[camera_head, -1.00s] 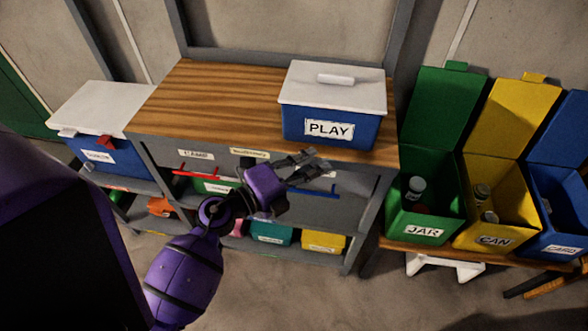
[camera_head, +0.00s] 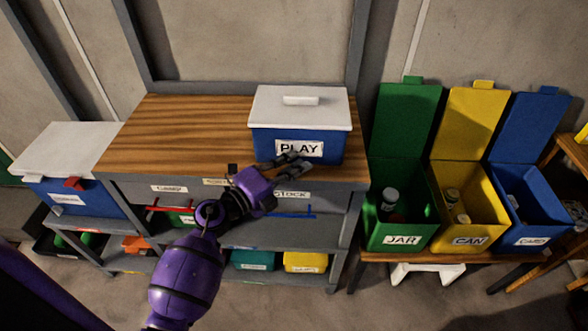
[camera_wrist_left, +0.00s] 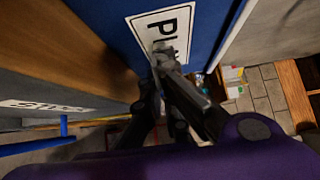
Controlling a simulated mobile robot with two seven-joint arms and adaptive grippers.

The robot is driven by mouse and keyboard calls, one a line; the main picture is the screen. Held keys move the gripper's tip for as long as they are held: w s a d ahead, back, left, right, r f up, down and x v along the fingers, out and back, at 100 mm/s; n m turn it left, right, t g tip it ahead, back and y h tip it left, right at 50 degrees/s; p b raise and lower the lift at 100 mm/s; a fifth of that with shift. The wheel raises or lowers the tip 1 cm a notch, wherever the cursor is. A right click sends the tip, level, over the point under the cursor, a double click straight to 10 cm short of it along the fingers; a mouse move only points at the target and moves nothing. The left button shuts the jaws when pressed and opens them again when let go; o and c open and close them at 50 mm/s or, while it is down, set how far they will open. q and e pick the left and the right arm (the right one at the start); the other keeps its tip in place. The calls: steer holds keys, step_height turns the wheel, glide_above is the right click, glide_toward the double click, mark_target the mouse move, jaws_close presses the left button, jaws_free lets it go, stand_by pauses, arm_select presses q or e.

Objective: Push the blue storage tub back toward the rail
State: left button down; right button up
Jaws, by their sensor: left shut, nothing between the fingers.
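The blue storage tub (camera_head: 265,143) has a white lid and a PLAY label. A grey rail (camera_head: 255,87) runs along the wall behind the bench. My right gripper is not in view.
Drawers with red and blue handles (camera_head: 290,215) sit under the bench top. Open green (camera_head: 395,236), yellow (camera_head: 465,230) and blue (camera_head: 535,225) bins stand to the right. Another white-lidded blue tub (camera_head: 75,190) stands at left. The bench top left of the tub is clear.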

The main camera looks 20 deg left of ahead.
arm_select(q)
steer(key=w+a, duration=0.1)
steer(key=w, duration=0.3)
steer(key=w+a+b, duration=0.1)
steer(key=w+a, duration=0.1)
steer(key=w, duration=0.3)
steer(key=w+a+b, duration=0.1)
steer(key=w, duration=0.4)
steer(key=shift+w+a+f, duration=0.1)
steer(key=shift+a+f, duration=0.05)
steer(key=shift+w, duration=0.2)
steer(key=shift+r, duration=0.25)
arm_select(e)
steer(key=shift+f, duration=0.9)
